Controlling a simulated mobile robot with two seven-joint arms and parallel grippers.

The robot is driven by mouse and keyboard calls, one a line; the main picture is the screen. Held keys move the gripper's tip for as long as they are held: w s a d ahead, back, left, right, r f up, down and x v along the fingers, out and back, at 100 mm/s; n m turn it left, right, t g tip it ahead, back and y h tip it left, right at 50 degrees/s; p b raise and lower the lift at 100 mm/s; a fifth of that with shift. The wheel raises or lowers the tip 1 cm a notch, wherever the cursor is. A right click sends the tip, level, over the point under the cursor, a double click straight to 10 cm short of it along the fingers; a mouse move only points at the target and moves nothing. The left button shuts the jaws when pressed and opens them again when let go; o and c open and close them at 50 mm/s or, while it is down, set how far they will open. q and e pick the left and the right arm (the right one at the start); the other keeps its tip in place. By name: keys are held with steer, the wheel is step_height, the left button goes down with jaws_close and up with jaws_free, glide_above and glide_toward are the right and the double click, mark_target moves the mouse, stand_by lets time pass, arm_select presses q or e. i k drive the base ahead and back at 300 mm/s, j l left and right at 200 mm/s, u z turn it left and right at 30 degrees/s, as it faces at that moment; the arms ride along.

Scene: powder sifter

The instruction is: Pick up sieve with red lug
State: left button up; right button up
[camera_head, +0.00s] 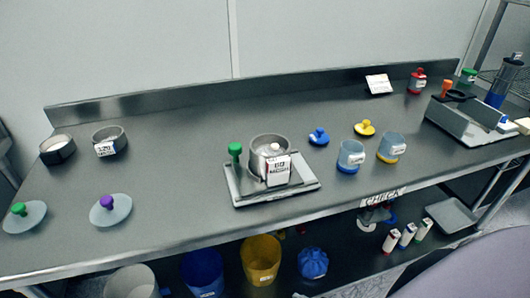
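Three round metal sieve-like rings stand on the grey bench. One dark-banded ring (57,150) is at the far left. A second ring (109,140) with a white label stands close to its right. A third ring (268,147), with a white label on its front, sits on a metal plate device (300,192) at the centre. I cannot make out a red lug on any of them. Neither of my grippers is in view.
Lids with a green knob (19,209) and a purple knob (109,202) lie at the left front. Blue-based (350,157) and yellow-based (391,147) cups stand right of centre. A red-topped jar (417,82) stands at the back right.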

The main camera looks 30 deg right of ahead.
mark_target(269, 151)
steer(key=k+j+z, duration=0.1)
steer(key=z, duration=0.3)
steer(key=k+j+z, duration=0.15)
steer(key=j+z, duration=0.25)
steer(key=l, duration=0.1)
